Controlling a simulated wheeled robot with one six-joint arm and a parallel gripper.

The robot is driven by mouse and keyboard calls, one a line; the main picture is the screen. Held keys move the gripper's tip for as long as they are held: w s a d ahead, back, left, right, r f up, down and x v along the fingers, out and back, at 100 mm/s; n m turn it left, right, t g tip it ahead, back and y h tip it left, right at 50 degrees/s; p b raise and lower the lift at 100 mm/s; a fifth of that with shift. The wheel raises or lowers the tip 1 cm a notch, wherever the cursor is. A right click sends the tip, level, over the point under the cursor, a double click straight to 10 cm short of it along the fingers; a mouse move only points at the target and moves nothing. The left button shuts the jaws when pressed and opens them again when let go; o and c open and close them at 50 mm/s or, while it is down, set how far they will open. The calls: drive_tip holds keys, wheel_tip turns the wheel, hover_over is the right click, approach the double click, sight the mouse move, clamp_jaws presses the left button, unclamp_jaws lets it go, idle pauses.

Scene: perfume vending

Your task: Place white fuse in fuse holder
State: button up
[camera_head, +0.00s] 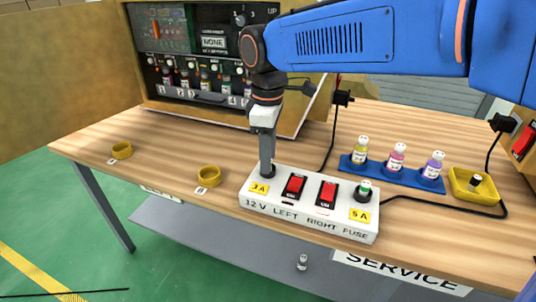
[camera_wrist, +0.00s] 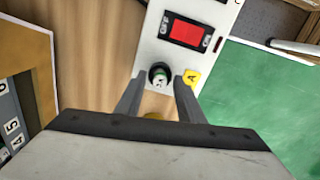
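The white fuse box (camera_head: 300,212) lies on the bench with two red switches and a round black holder at each end. My gripper (camera_head: 267,172) points down at its left holder (camera_head: 268,172), beside the yellow 3A label. A green-and-white fuse (camera_head: 365,189) stands in the right holder by the 5A label.
A small white cylinder (camera_head: 302,262) is on the grey lower shelf (camera_head: 240,245). A blue rack (camera_head: 391,177) holds three bottles right of the box. Two yellow rings (camera_head: 209,177) lie left. A vending panel (camera_head: 205,60) stands behind. Black cables run across the right side.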

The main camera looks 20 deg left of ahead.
drive_tip(key=shift+r, duration=0.15)
wheel_tip(320, 180, up, 12)
idle(0.4)
